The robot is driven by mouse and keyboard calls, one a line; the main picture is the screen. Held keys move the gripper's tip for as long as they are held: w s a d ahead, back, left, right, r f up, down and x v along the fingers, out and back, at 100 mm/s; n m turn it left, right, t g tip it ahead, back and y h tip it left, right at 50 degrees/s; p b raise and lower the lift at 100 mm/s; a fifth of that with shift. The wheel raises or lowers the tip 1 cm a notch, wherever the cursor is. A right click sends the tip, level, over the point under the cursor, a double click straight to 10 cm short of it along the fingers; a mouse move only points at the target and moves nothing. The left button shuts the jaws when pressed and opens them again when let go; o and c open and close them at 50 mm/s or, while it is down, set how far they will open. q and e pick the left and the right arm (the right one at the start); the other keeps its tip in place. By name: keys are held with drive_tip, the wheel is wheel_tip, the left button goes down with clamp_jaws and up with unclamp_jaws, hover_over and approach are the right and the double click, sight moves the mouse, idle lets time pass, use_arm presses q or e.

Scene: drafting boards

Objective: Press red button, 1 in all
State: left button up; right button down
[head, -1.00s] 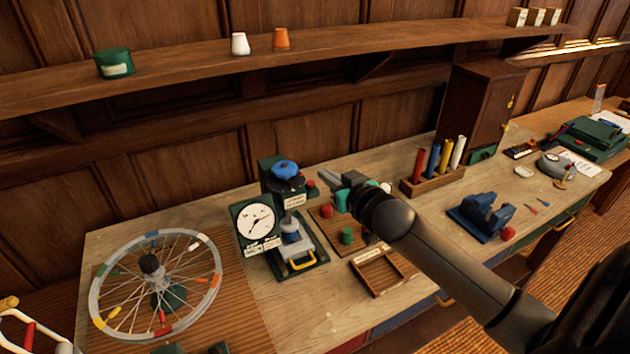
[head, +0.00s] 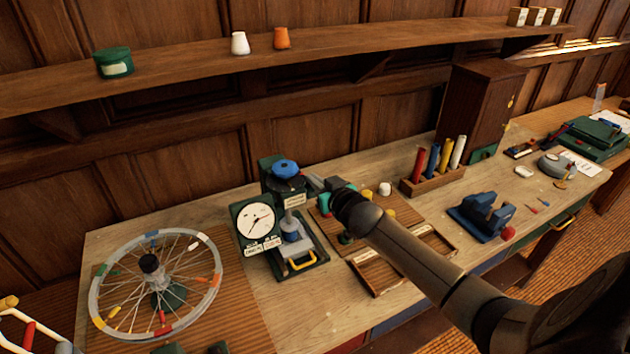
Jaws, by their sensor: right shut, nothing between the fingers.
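A green press-like device (head: 272,186) with a blue knob (head: 285,168) on top and a white round dial (head: 256,219) stands on the workbench, left of centre. The red button on the right side of its head is hidden by my right gripper (head: 312,184). My right gripper is shut and empty, with its fingertips right at the side of the head. I cannot tell whether they touch the button or whether it is pushed in. My left gripper is not in view.
A spoked wheel (head: 213,282) lies left of the device. A wooden tray (head: 377,290) lies to its right, under my arm. A rack of coloured tubes (head: 418,188), a blue vise (head: 482,217) and a brown cabinet (head: 480,105) are farther right. A shelf (head: 180,62) runs above.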

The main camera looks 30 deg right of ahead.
wheel_tip(320, 180, down, 2)
drive_tip(key=shift+s+f+b, duration=0.1)
drive_tip(key=shift+b, duration=0.3)
drive_tip(key=shift+f, duration=0.1)
wheel_tip(320, 180, up, 6)
drive_tip(key=f+p, duration=0.1)
drive_tip(key=p, duration=0.4)
drive_tip(key=b+v, duration=0.1)
drive_tip(key=v, duration=0.8)
drive_tip(key=shift+s+r, duration=0.2)
drive_tip(key=shift+s, duration=0.15)
idle(0.3)
